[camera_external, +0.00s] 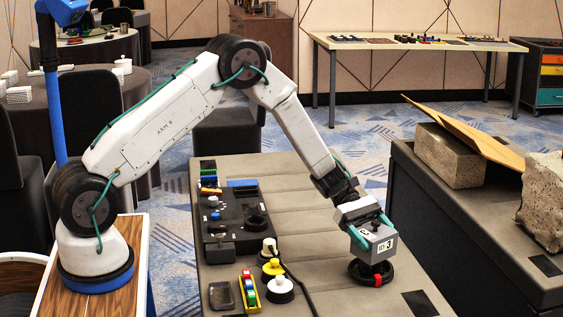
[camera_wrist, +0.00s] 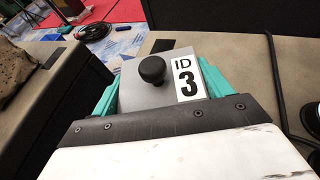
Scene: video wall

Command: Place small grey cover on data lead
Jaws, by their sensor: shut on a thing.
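My gripper (camera_external: 370,234) has teal fingers on both sides of a grey box-like cover (camera_external: 383,246) marked "ID 3". The cover is held above the grey table, tilted. The wrist view shows the same cover (camera_wrist: 135,92) between the teal fingers, with a black round knob on its face. A black coil with a red clip (camera_external: 377,281) lies on the table just below the cover. I cannot tell if they touch. A black cable (camera_external: 294,277) runs along the table from a white-and-black plug (camera_external: 269,248). Which of these is the data lead is unclear.
A black panel (camera_external: 219,233) with knobs stands left on the table (camera_external: 325,205). Yellow and white knobs (camera_external: 279,290), a tray of coloured pieces (camera_external: 249,291) and a small dark dish (camera_external: 221,296) are at the front. Stone blocks (camera_external: 450,156) sit on the right counter.

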